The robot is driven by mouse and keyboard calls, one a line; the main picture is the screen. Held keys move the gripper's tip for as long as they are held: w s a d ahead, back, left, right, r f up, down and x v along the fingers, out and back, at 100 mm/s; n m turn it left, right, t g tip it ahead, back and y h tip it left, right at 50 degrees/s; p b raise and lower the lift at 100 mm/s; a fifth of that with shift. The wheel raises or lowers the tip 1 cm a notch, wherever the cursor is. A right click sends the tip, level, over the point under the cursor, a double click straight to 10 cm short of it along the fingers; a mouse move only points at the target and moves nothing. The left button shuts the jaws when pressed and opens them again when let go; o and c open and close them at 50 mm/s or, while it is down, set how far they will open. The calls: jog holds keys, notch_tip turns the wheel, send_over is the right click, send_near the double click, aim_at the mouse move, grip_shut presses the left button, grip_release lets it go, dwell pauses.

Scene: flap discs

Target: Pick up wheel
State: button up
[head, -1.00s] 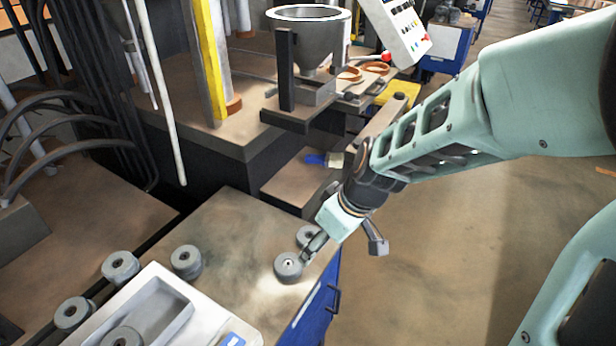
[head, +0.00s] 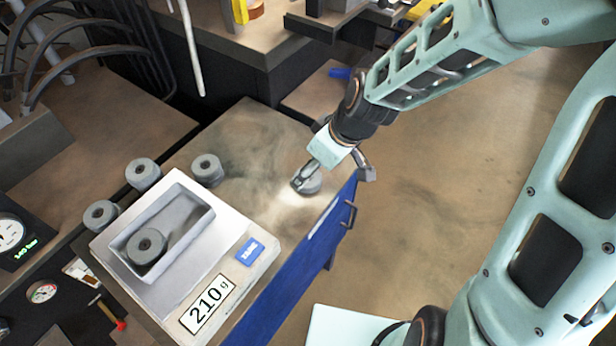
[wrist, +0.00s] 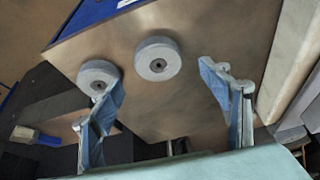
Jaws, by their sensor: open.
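My gripper (head: 303,178) is over the bench's right part in the head view. In the wrist view its two fingers (wrist: 160,76) are spread wide and nothing is between the pads. A grey wheel (wrist: 158,60) with a dark centre hole lies ahead of the gap, between the finger lines. A second grey wheel (wrist: 98,78) lies just left of it, partly covered by the left finger. In the head view one wheel (head: 313,186) shows partly beneath my gripper; the other is hidden there.
More grey wheels stand on the bench left of my gripper (head: 207,170) and behind the scale (head: 143,173). Another wheel (head: 146,246) sits in the scale's white tray (head: 203,222); the display (head: 207,304) reads 210 g. The bench's blue side (head: 290,290) drops to open floor.

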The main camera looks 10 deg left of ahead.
jog(key=x, duration=0.4)
jog(key=shift+d+f, duration=0.1)
jog(key=c, duration=1.4)
